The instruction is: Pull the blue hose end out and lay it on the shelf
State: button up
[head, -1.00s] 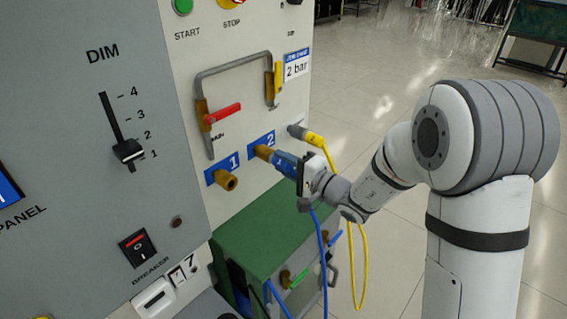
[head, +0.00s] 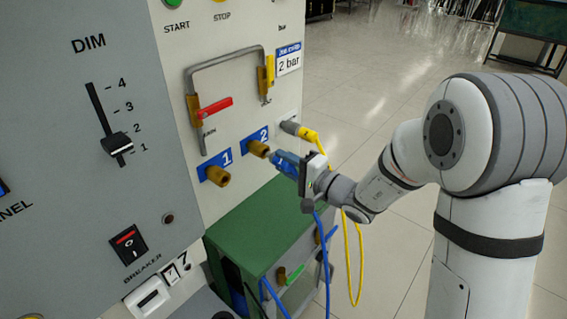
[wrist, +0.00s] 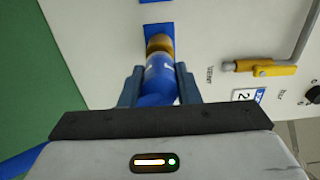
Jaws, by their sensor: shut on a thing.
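The blue hose end (head: 284,161) is between the fingers of my gripper (head: 303,172), in front of brass port 2 (head: 257,148) on the panel. In the wrist view, my gripper's fingers (wrist: 160,88) clasp the blue hose end (wrist: 159,68) from both sides. The brass port (wrist: 159,44) lies just beyond its tip; I cannot tell whether they touch. The blue hose (head: 325,245) hangs below my gripper. A green cabinet with a flat top (head: 255,225), possibly the shelf, stands below the ports. Its top looks bare.
Brass port 1 (head: 217,175) is empty, left of port 2. A yellow hose (head: 348,245) runs from a grey port (head: 288,127) and hangs behind my gripper. A red-handled valve (head: 213,109) sits above. Open floor (head: 360,80) lies to the right.

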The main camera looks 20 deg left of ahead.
jog(key=shift+b+v, duration=0.55)
jog(key=shift+v, duration=0.8)
jog(key=shift+b+v, duration=0.9)
jog(key=shift+v, duration=2)
